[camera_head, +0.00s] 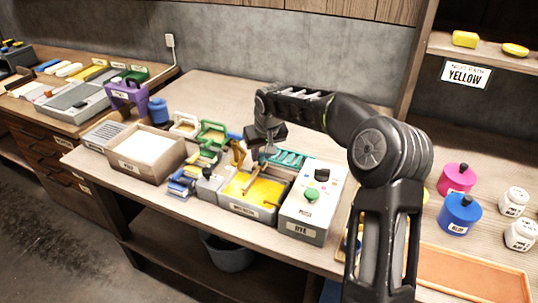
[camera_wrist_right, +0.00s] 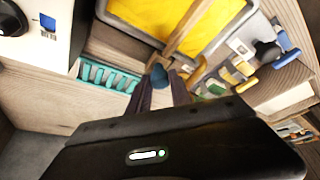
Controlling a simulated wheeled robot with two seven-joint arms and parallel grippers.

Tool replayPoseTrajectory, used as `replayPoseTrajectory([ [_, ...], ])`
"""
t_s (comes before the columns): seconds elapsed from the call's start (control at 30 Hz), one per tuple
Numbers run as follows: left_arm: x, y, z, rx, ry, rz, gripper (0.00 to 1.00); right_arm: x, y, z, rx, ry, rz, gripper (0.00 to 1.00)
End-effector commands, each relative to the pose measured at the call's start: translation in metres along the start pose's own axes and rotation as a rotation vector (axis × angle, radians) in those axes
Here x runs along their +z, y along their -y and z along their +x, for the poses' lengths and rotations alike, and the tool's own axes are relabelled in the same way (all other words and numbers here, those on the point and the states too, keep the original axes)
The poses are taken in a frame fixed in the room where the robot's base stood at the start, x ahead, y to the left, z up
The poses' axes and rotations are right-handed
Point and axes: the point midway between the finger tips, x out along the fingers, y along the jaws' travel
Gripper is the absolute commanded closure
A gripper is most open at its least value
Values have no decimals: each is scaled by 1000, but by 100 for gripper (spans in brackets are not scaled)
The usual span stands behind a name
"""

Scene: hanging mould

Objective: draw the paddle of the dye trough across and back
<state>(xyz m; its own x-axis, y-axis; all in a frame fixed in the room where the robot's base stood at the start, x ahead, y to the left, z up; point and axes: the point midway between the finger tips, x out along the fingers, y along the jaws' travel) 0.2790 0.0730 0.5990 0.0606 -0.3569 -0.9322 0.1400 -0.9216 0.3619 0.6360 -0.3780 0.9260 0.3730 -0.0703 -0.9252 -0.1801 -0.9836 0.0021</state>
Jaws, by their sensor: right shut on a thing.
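The dye trough (camera_head: 271,205) is a grey box with yellow dye inside, on the bench in the middle of the head view. Its wooden paddle (camera_head: 252,179) leans across the yellow dye. In the wrist view the paddle (camera_wrist_right: 194,30) runs down from the yellow trough (camera_wrist_right: 243,17) to a dark blue end between my fingers. My right gripper (camera_head: 264,150) is above the trough's back edge. In the wrist view my right gripper (camera_wrist_right: 156,88) is shut on that end of the paddle. My left gripper is not in view.
A grey control box (camera_head: 301,222) with a green knob stands right of the trough. A teal rack (camera_head: 290,158) lies behind it. A bin with white contents (camera_head: 146,164) stands left. Dye pots (camera_head: 461,211) and an orange tray (camera_head: 470,276) are at right.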

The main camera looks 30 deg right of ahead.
Motion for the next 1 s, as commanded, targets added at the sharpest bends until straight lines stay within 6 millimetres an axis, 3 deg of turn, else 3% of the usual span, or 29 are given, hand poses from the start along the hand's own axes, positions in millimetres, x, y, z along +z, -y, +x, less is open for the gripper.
replayPoseTrajectory([
  [0.13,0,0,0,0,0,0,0,-4,3,-1,-6,-12,-1,100],
  [0.17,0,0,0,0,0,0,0,-4,3,-1,-6,-12,-1,73],
  [0.4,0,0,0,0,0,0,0,-2,2,-1,-5,-9,-1,54],
  [0.77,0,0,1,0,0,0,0,-2,1,-6,-4,-9,-1,54],
  [1.0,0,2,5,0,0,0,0,-2,1,-39,-3,-10,-1,54],
])
